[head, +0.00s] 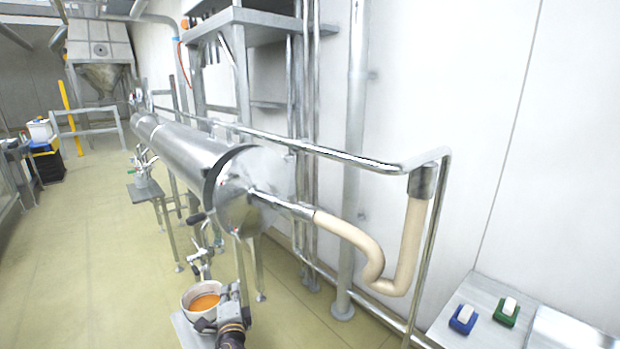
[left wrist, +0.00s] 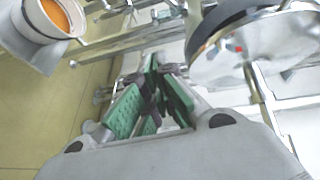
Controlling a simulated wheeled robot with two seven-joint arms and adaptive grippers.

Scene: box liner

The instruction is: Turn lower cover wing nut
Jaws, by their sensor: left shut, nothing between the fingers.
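The steel cylinder (head: 185,145) ends in a round, shiny cover (head: 240,215) facing me. In the left wrist view the cover (left wrist: 225,65) fills the upper right, with a small red mark on its face. I cannot clearly make out the lower wing nut; small fittings cluster by the cover's lower edge. My left gripper (head: 238,288) is below the cover, beside the bucket. In the left wrist view its green-padded fingers (left wrist: 158,72) are shut with nothing between them, apart from the cover. My right gripper is not in view.
A white bucket (head: 187,300) with orange contents stands just left of my left gripper, and it also shows in the left wrist view (left wrist: 32,30). A beige hose (head: 365,250) leaves the cover to the right. A steel rail (head: 330,154) runs alongside.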

